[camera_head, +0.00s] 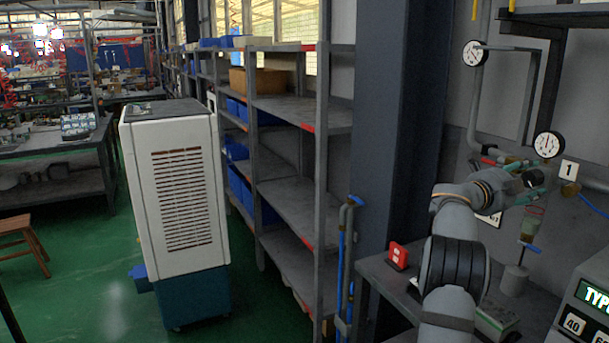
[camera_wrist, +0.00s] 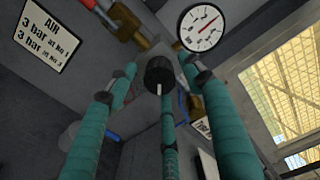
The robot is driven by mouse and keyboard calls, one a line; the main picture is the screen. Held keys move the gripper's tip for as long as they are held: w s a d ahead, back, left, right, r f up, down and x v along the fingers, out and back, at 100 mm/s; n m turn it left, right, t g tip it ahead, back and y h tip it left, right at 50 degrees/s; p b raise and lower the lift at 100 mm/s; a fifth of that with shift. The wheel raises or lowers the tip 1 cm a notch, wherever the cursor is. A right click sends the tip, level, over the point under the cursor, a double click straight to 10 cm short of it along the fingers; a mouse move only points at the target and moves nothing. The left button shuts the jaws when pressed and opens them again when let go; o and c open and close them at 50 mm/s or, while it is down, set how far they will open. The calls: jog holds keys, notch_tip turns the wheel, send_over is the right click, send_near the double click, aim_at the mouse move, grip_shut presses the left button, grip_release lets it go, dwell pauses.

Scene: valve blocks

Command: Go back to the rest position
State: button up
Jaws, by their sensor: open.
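My arm rises at the right of the head view. My gripper (camera_head: 533,181) is at its end, close to the wall with the valve fittings, partly hidden by my wrist. In the wrist view, my gripper's teal fingers (camera_wrist: 160,82) are spread apart and open. A dark round knob-like part (camera_wrist: 160,70) appears between the fingertips; I cannot tell whether it touches them. A pressure gauge (camera_head: 548,144) is just above the gripper, and a gauge also shows at the top of the wrist view (camera_wrist: 200,28).
A second gauge (camera_head: 474,53) is higher on the wall. An AIR sign (camera_wrist: 47,35) is in the wrist view. A red block (camera_head: 398,255) sits on the bench left of my arm. Grey shelving (camera_head: 290,115) and a white cabinet (camera_head: 180,190) stand further left, with green floor beyond.

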jog(key=shift+w+d, duration=0.3)
jog(key=shift+d, duration=0.35)
